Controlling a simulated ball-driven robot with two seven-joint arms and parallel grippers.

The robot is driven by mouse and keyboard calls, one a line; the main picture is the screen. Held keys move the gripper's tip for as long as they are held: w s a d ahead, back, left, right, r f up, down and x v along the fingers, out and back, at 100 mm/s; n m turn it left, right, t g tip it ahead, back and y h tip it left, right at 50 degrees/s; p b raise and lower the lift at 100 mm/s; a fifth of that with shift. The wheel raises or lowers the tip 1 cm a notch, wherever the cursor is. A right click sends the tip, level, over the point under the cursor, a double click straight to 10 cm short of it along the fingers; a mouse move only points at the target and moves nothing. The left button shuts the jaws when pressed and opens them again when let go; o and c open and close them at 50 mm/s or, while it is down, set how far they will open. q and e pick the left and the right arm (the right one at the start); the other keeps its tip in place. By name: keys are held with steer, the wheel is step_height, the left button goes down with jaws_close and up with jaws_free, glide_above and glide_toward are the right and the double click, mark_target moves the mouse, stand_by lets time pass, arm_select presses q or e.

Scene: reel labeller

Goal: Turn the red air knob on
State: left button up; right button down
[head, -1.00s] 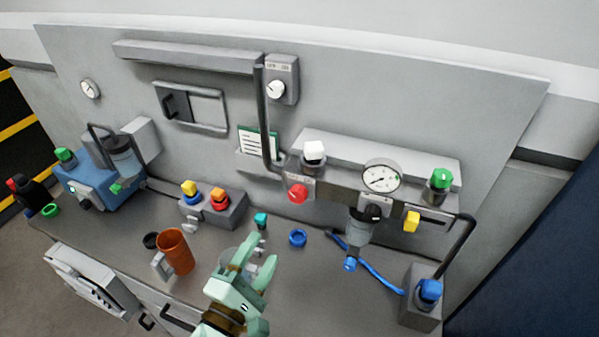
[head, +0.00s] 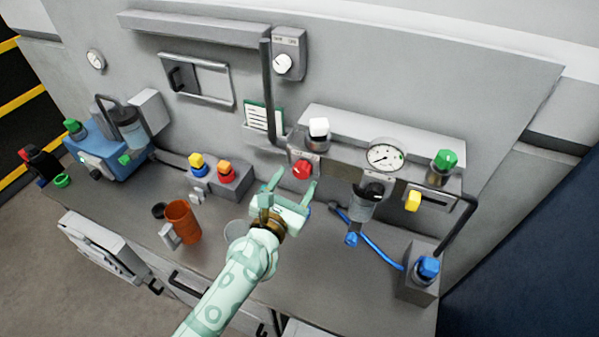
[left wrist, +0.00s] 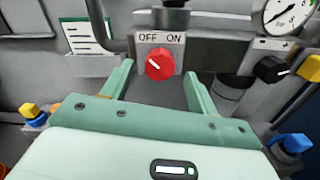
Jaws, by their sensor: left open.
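The red air knob (head: 301,169) sits on the front of the grey valve rail on the back panel. Contact is not visible. My right gripper is not in view.
A gauge (head: 385,155), a black knob (head: 374,191) and a yellow knob (head: 413,201) are to the right on the rail. A white-capped fitting (head: 319,130) stands just above the red knob. An orange mug (head: 182,221) stands on the bench to the left.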

mark_target(300, 173)
arm_select(q)
steer(key=shift+x, duration=1.65)
steer(key=shift+s, duration=0.1)
steer(key=c, duration=1)
